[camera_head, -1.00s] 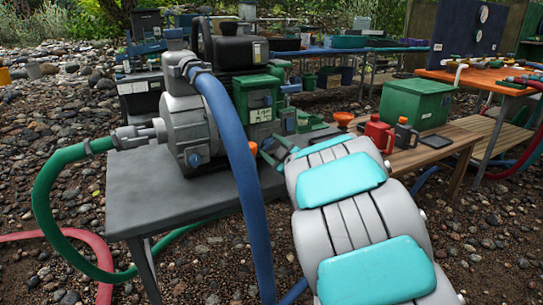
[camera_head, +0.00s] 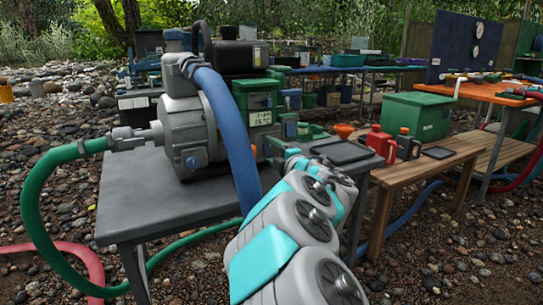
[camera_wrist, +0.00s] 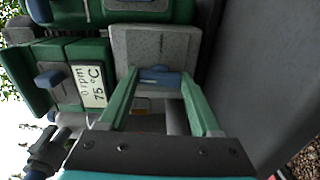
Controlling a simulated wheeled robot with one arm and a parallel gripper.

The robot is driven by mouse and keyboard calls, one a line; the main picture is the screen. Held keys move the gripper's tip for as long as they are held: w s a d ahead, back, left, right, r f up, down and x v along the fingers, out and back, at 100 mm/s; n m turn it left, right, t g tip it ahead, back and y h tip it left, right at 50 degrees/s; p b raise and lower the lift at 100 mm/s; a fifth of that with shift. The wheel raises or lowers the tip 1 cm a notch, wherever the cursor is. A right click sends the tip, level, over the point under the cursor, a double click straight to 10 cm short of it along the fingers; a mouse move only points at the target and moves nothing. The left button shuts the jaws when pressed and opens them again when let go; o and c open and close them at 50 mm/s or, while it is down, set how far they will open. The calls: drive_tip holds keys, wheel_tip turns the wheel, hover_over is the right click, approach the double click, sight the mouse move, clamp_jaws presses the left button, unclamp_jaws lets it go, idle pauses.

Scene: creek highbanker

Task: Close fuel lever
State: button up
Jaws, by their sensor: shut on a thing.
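The pump engine (camera_head: 262,98) with green housing stands on the grey table. In the wrist view a small blue lever (camera_wrist: 160,77) sits on a grey block (camera_wrist: 160,48) of the engine. My gripper (camera_wrist: 159,84) has its two green fingers on either side of this lever, shut on it. A display (camera_wrist: 90,85) reading 0 rpm and 75 °C is to the left, beside a second blue-grey lever (camera_wrist: 50,82). In the head view my arm covers most of the gripper, and the held lever cannot be made out.
The grey table (camera_head: 150,205) has bare surface at the front left. A blue hose (camera_head: 228,125) arches between the head camera and the engine. A wooden bench (camera_head: 440,150) on the right holds a red can (camera_head: 381,144), a dark can (camera_head: 406,145) and a green box (camera_head: 417,115).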

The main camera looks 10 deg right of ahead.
drive_tip(key=shift+a+n, duration=0.1)
drive_tip(key=shift+n, duration=0.2)
idle(0.4)
drive_tip(key=o, duration=1.4)
drive_tip(key=shift+s, duration=0.1)
drive_tip(key=shift+v, duration=3.85)
